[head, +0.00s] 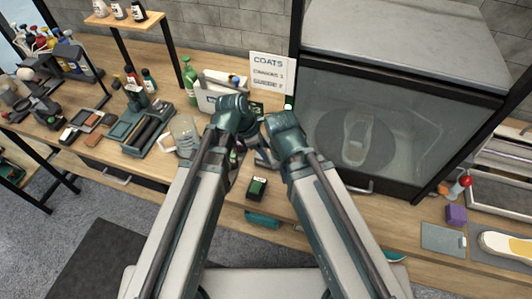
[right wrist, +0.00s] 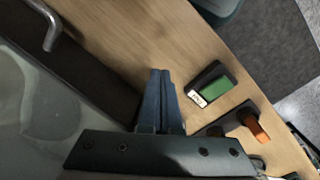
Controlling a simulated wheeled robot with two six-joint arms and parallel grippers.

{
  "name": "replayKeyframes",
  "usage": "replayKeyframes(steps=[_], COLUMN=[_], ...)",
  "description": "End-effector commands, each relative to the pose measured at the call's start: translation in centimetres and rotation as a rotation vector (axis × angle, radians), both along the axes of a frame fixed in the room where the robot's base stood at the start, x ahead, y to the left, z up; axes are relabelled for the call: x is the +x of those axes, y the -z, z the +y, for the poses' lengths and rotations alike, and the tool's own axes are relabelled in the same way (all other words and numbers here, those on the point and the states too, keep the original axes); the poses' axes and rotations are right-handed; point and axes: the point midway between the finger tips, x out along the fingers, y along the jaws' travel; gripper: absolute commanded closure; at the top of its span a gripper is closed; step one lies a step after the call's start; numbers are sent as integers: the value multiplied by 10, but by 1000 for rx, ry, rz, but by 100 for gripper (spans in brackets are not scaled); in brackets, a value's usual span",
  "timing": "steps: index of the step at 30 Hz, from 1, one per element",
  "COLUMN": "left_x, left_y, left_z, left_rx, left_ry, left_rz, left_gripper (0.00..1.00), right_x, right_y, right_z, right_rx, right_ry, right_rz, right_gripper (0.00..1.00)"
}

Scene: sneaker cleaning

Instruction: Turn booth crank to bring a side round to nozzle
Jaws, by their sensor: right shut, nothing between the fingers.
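The booth (head: 395,125) is a dark-framed cabinet with a glass front. A pale shoe (head: 357,138) shows through the glass on a round turntable. A red ball knob (head: 465,181) on a thin stem stands by the booth's right side; it looks like the crank, though its mount is unclear. My right gripper (head: 265,160) is in front of the booth's left part, well left of the knob; the right wrist view shows its fingers (right wrist: 160,75) closed and empty above the table. My left gripper (head: 237,158) is close beside it, mostly hidden by its arm, so its jaws are unclear.
A black block with a green top (head: 257,187) lies on the table near my grippers; it also shows in the right wrist view (right wrist: 212,88). A purple block (head: 456,214) and a grey pad (head: 443,240) lie at right. Bottles and trays crowd the left.

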Motion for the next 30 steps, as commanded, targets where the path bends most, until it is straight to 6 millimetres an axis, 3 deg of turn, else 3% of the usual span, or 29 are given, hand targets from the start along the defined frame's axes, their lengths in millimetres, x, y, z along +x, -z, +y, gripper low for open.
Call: replayKeyframes(steps=[7, 17, 30], left_x=[0, 0, 2], left_y=[0, 0, 0], left_z=[0, 0, 2], left_rx=[0, 0, 1], left_ry=[0, 0, 40], left_rz=[0, 0, 1], left_gripper=[43, 100, 100], right_x=[0, 0, 0], right_y=[0, 0, 0], right_z=[0, 0, 0], right_rx=[0, 0, 0], right_ry=[0, 0, 0], right_rz=[0, 0, 0], right_gripper=[100, 100, 100])
